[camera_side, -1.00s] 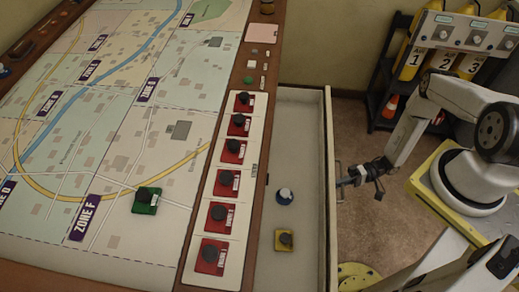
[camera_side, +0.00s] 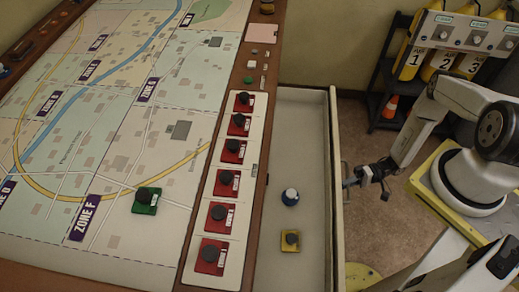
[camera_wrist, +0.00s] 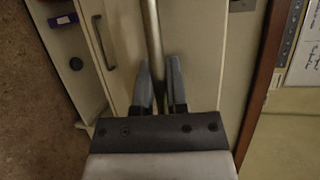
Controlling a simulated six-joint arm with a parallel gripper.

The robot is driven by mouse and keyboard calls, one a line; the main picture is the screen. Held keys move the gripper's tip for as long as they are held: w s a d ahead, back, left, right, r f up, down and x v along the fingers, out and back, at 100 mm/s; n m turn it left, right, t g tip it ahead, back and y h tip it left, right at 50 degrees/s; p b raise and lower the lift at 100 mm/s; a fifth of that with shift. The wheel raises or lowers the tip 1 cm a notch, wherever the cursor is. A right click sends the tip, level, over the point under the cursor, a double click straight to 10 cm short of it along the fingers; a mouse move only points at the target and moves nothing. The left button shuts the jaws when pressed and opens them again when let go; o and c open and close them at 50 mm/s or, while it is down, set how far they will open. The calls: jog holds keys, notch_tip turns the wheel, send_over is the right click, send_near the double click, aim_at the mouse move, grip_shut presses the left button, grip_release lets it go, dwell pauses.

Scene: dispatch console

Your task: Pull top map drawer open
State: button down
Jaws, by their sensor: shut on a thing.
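The top map drawer (camera_side: 334,130) is pulled part way out from the right side of the map table, in the side view. In the wrist view my gripper's fingers (camera_wrist: 160,92) are closed on either side of the metal bar handle (camera_wrist: 153,35). The part of the bar between the fingertips is partly hidden.
The map table (camera_side: 110,110) carries a row of red pieces (camera_side: 221,215) and a green piece (camera_side: 146,200). A second handle (camera_wrist: 104,42) shows left of my fingers in the wrist view. Floor is free beside the drawer.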

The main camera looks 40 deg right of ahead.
jog(key=shift+s+d, duration=0.9)
jog(key=shift+d, duration=0.1)
jog(key=c, duration=0.6)
grip_release()
jog(key=shift+c, duration=0.2)
